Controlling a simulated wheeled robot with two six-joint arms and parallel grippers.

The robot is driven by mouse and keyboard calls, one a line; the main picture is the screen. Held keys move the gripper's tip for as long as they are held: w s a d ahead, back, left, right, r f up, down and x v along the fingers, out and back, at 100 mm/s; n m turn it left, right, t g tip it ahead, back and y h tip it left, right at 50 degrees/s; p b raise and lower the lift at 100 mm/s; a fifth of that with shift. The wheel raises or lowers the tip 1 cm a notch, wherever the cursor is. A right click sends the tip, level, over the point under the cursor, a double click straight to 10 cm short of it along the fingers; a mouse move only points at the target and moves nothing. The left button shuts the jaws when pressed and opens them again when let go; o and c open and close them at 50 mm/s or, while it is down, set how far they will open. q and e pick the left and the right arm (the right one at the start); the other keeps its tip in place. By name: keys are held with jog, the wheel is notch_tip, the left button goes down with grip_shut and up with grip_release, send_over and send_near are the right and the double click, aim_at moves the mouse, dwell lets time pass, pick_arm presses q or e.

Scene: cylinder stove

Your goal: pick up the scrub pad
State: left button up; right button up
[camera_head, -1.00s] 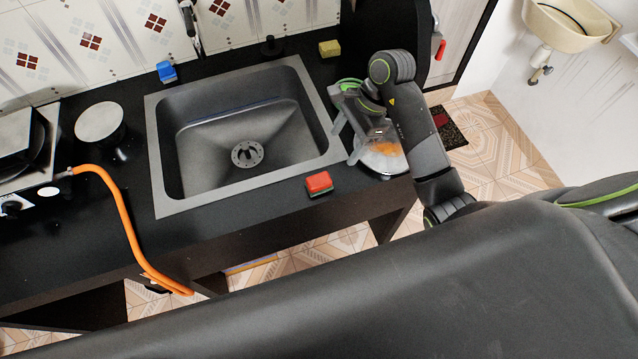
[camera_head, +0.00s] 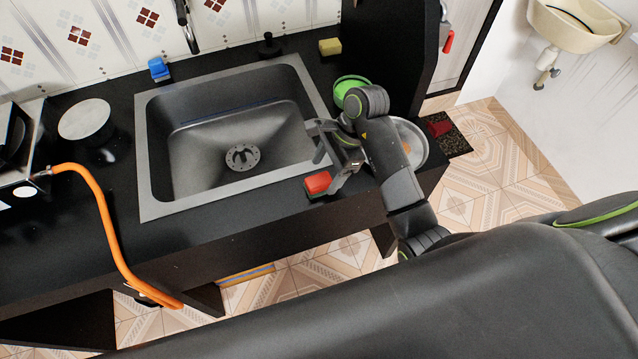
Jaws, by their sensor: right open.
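A small red block with a dark underside, which looks like the scrub pad (camera_head: 317,183), lies on the black counter by the sink's front right corner. My right gripper (camera_head: 328,170) is open and hangs over the counter at the sink's right rim. Its fingers are just above and beside the red pad; one finger overlaps the pad's right side in the picture. I cannot tell whether they touch. No pad shows between the fingers. My left gripper is not in view.
The sink (camera_head: 240,135) is empty. A green bowl (camera_head: 350,88) and a pale plate (camera_head: 414,145) stand right of it, partly behind my arm. A blue block (camera_head: 159,69) and a yellow sponge (camera_head: 330,47) lie behind. An orange hose (camera_head: 105,220) runs at left.

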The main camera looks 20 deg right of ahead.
aim_at(319, 180)
jog(key=p+x, duration=0.1)
jog(key=x, duration=0.3)
jog(key=shift+a, duration=0.2)
jog(key=shift+c, duration=0.4)
jog(key=c, duration=1)
